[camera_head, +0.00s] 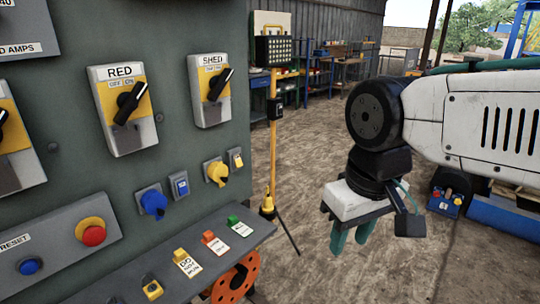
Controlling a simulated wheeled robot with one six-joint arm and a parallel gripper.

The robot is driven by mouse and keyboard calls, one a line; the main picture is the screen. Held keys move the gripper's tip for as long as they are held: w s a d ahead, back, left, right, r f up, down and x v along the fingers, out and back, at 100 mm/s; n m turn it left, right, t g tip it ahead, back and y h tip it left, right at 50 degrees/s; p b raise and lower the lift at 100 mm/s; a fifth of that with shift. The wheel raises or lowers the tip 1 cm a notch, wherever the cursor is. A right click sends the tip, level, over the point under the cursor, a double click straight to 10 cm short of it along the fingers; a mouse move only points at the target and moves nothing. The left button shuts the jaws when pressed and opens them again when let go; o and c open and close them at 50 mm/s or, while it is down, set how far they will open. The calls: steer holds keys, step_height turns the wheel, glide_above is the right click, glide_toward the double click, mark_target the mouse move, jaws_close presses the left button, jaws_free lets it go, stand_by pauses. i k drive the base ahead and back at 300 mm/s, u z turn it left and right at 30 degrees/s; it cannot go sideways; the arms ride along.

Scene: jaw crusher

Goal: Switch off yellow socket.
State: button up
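The yellow socket (217,173) is mounted low on the right part of the grey-green panel, with its round front sticking out. A small box with a yellow face (236,159) sits just up and right of it. Its switch position is too small to tell. My gripper (352,236) hangs to the right of the panel, well apart from the socket and lower than it. It points down, with its two green fingers apart and nothing between them.
A blue socket (153,202) and blue switch box (180,186) are left of the yellow socket. Rotary switches marked RED (122,110) and SHED (210,90) are above. A shelf (190,262) with tags juts out below. A yellow lamp stand (275,140) stands behind the panel's right edge.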

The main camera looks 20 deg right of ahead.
mark_target(238, 161)
steer(key=u, duration=0.95)
steer(key=i, duration=0.8)
steer(key=z, duration=0.8)
